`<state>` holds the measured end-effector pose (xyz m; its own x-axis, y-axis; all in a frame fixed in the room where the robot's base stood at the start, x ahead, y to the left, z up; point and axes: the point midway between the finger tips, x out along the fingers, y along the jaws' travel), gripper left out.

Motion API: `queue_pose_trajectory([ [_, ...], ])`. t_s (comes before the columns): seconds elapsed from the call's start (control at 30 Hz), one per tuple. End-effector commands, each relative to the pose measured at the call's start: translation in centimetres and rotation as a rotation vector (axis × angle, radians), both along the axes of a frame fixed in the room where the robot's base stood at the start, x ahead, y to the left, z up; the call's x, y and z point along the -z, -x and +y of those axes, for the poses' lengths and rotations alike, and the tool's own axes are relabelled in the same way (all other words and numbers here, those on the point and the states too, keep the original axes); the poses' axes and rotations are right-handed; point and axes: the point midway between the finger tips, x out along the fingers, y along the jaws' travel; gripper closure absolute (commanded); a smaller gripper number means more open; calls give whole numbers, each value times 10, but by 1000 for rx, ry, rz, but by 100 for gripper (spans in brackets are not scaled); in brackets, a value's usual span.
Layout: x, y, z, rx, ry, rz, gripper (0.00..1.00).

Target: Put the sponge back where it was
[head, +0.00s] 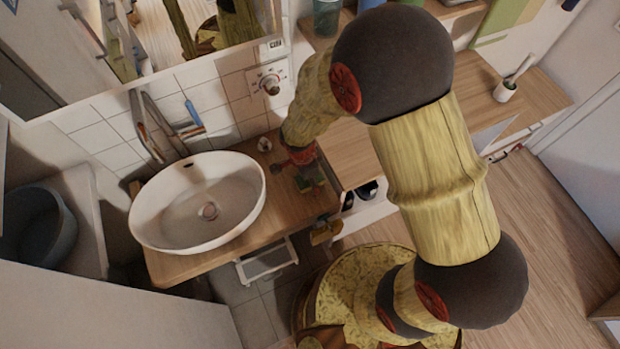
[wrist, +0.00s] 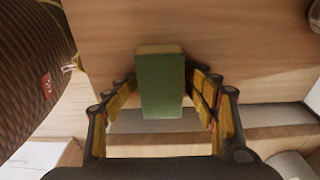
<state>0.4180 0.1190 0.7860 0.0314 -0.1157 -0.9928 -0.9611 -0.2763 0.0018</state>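The sponge (wrist: 161,85) is a green block with a thin tan side, seen in the middle of the wrist view. My gripper (wrist: 162,78) has its yellow-padded fingers on both sides of the sponge, their tips closed in against its sides. In the head view my gripper (head: 312,183) is low over the right end of the wooden washbasin counter (head: 285,207), right of the basin. A small patch of green shows between the fingers there. I cannot tell whether the sponge touches the counter.
The white oval basin (head: 180,222) fills most of the counter. A faucet (head: 150,130) and a blue-handled brush (head: 193,113) are behind it. A small round item (head: 264,144) stands near the wall. A wooden shelf (head: 352,152) is to the right, with a white cup (head: 505,91) further right.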

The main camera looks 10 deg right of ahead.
Motion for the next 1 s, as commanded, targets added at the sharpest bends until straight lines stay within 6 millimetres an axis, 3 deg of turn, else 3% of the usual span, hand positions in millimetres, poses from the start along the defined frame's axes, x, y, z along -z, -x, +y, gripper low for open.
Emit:
queue_pose_trajectory([
  [0.27, -12, 1, 0, -1, 1, 3, 44],
  [0.6, -75, 7, 1, 0, -1, -4, 44],
  [0.87, -91, 7, 2, -9, -3, -5, 44],
  [0.97, -113, 3, -5, -61, -11, -22, 44],
  [1.0, -128, 0, -9, -100, -16, -35, 44],
])
